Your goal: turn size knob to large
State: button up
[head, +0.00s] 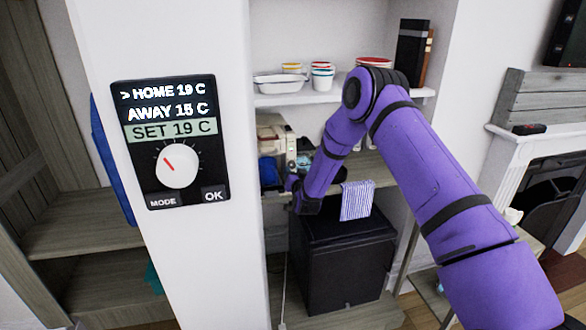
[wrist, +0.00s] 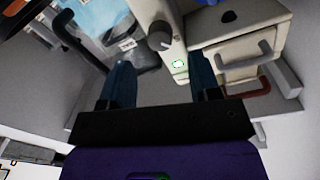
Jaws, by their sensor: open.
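In the wrist view a dark grey knob (wrist: 160,34) sits on the front of a cream machine (wrist: 172,12). I take it for the size knob; no size marks are readable, so its setting cannot be told.
A thermostat (head: 172,140) with a white dial is on the near wall. A cream drawer unit (wrist: 240,40) with handles stands right of the knob. A striped towel (head: 357,200) hangs from the shelf above a black cabinet (head: 343,260). Dishes (head: 321,78) stand on the upper shelf.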

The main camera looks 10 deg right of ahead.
aim_at(293, 166)
jog(key=shift+w+d, duration=0.1)
jog(key=shift+w, duration=2.3)
jog(key=c, duration=0.9)
